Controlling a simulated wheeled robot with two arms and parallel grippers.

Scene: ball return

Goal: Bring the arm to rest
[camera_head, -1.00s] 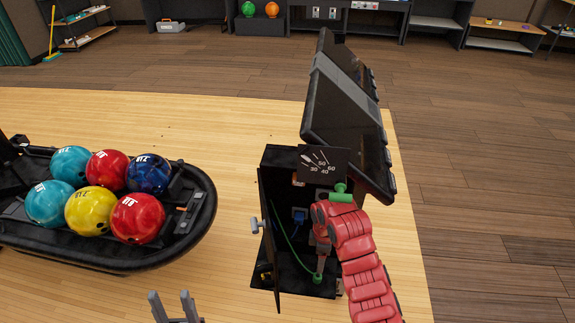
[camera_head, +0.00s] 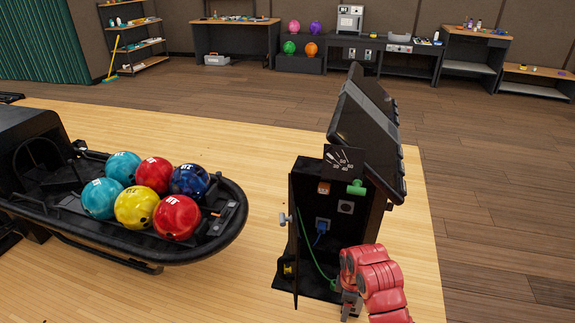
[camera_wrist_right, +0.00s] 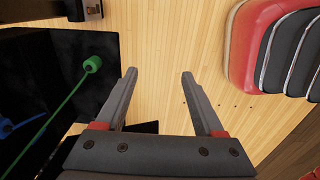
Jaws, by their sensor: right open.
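My right arm (camera_head: 372,282) is red and reaches in from the lower right of the head view, in front of the open black cabinet (camera_head: 306,186). Its gripper (camera_head: 350,303) is partly hidden there. In the right wrist view the right gripper (camera_wrist_right: 158,76) is open, with only pale wood between its fingers. A green cable with a round green end (camera_wrist_right: 92,64) lies to the left of the fingers, apart from them. In the head view the green cable (camera_head: 307,249) hangs inside the cabinet. My left gripper is not in view.
A tilted monitor (camera_head: 365,135) tops the cabinet. A green cylinder (camera_head: 356,188) and a blue plug (camera_head: 322,225) show on the cabinet. A black ball return (camera_head: 130,243) with several bowling balls stands at left. Pale wood floor (camera_head: 250,160) is clear between.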

